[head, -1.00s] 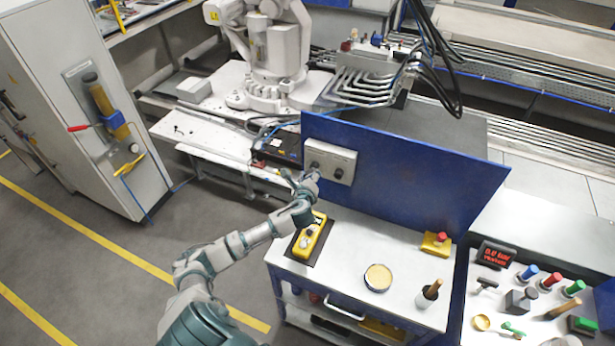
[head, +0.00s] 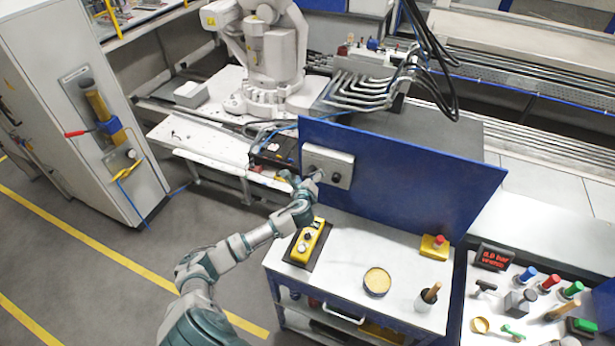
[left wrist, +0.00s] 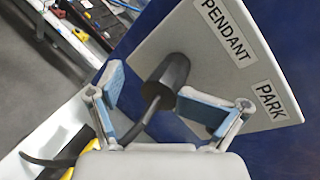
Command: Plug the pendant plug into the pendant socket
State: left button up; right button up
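The dark grey pendant plug (left wrist: 170,78) sits against the light plate (left wrist: 212,72), below its PENDANT label (left wrist: 228,30), and appears seated there. Its black cable (left wrist: 150,115) bends down to the left. My left gripper (left wrist: 160,98) is open, with a blue-padded finger on each side of the plug and visible gaps to it. In the head view the left gripper (head: 311,179) is at the left side of the socket box (head: 342,163). The PARK label (left wrist: 270,100) is to the right; its socket is hidden in the wrist view. My right gripper is out of view.
The box is on a blue upright panel (head: 420,180). Below, the cart top (head: 345,250) holds a yellow pendant (head: 307,243), a round tin (head: 377,281), a handled tool (head: 428,296) and a yellow button box (head: 435,246). A red-lettered display (head: 495,257) stands at right.

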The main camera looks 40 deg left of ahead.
pick_arm(q)
jog(key=v, duration=1.2)
jog(key=shift+f, duration=0.1)
